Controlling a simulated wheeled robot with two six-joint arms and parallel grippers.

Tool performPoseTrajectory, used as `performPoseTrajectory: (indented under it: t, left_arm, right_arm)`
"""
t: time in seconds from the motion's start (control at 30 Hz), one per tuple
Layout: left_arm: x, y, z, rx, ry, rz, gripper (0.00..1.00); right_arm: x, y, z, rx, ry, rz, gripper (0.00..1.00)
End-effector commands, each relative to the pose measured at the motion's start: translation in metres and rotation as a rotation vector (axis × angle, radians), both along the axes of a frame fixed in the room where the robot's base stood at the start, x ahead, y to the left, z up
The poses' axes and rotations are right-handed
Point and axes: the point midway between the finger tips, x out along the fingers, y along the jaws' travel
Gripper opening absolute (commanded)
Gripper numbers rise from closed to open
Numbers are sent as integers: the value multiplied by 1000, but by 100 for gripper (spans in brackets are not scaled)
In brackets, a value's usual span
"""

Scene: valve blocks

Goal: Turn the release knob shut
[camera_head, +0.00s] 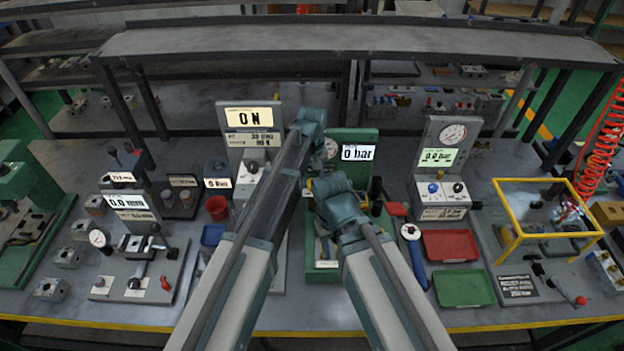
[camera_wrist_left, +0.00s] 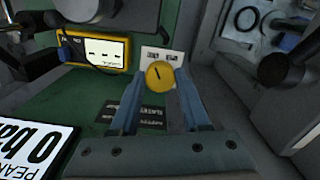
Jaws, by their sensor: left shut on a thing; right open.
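A round yellow knob (camera_wrist_left: 158,74) with a dark pointer line sits on a small pale plate (camera_wrist_left: 170,55) on the green test station in the left wrist view. My left gripper (camera_wrist_left: 160,80) is shut on this knob, one blue-grey finger on each side. In the head view my arms hide the knob and most of the green station (camera_head: 345,135). The station's display (camera_head: 357,152) reads 0 bar, and it shows at the lower left of the left wrist view (camera_wrist_left: 32,150). My right gripper (camera_head: 322,178) is open by the front of the station, its fingers mostly hidden by its own wrist.
A yellow-framed meter (camera_wrist_left: 100,50) stands by the knob in the left wrist view. Red (camera_head: 450,246) and green (camera_head: 464,288) trays lie right of the station. A grey gauge unit (camera_head: 443,165) stands behind them. A grey force unit (camera_head: 250,118) stands left.

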Motion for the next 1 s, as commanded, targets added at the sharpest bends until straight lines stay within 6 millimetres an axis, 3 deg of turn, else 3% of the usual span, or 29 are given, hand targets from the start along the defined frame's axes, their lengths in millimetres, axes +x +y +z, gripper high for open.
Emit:
performPoseTrajectory:
  t: [0.33,0.9,0.93,1.0]
  left_arm:
    - [0,0,0,0,-1,133,0]
    - [0,0,0,0,0,160,0]
    - [0,0,0,0,0,160,50]
    - [0,0,0,0,0,159,62]
  right_arm:
    - [0,0,0,0,0,0,50]
    - [0,0,0,0,0,0,50]
    - [0,0,0,0,0,0,50]
    - [0,0,0,0,0,0,50]
